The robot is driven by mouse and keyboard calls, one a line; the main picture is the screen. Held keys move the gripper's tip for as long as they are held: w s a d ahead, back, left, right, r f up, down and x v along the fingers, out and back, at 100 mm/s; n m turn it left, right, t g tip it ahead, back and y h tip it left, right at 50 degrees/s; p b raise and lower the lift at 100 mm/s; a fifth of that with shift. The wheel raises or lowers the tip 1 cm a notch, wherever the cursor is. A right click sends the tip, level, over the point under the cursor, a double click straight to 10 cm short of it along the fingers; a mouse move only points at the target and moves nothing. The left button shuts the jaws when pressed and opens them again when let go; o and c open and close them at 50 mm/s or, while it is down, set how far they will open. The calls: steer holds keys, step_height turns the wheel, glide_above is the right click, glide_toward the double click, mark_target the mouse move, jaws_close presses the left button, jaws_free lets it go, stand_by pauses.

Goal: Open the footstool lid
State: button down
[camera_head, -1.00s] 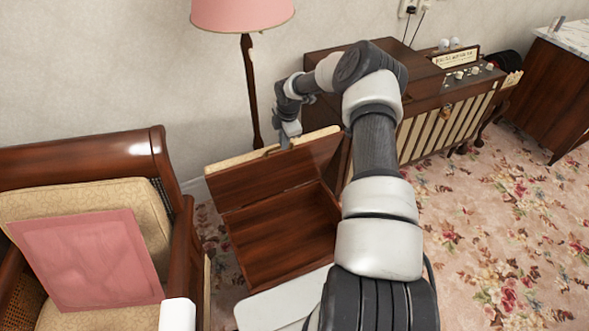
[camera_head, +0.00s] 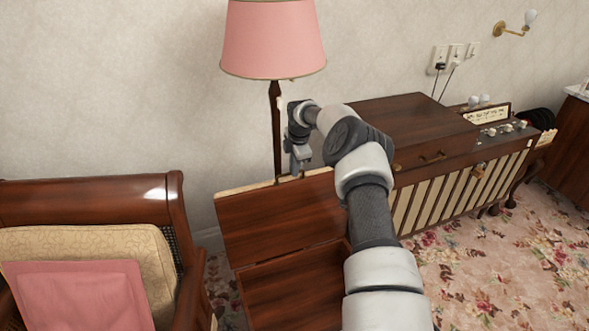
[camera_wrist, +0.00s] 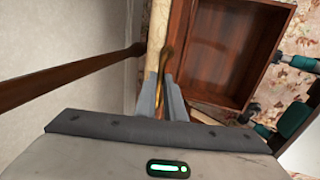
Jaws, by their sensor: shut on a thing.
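The footstool lid (camera_head: 270,215) is raised and stands steeply tilted at the back of the footstool, its wooden inner face showing. The open wooden box of the footstool (camera_head: 290,285) is below it, and the box also shows in the wrist view (camera_wrist: 228,50). My gripper (camera_head: 298,165) is at the lid's top edge. My arm hides part of the box's right side.
An armchair (camera_head: 90,205) with a pink cushion (camera_head: 80,295) stands at the left. A floor lamp (camera_head: 273,40) is behind the lid, close to my gripper. A wooden cabinet (camera_head: 420,140) stands to the right. Flowered carpet is clear at the lower right.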

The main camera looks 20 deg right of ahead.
steer(key=c, duration=1.8)
jaws_free()
steer(key=shift+s+f, duration=0.1)
steer(key=shift+f, duration=0.15)
steer(key=shift+c, duration=0.2)
steer(key=shift+r, duration=0.1)
steer(key=p+v, duration=0.1)
steer(key=v, duration=1.1)
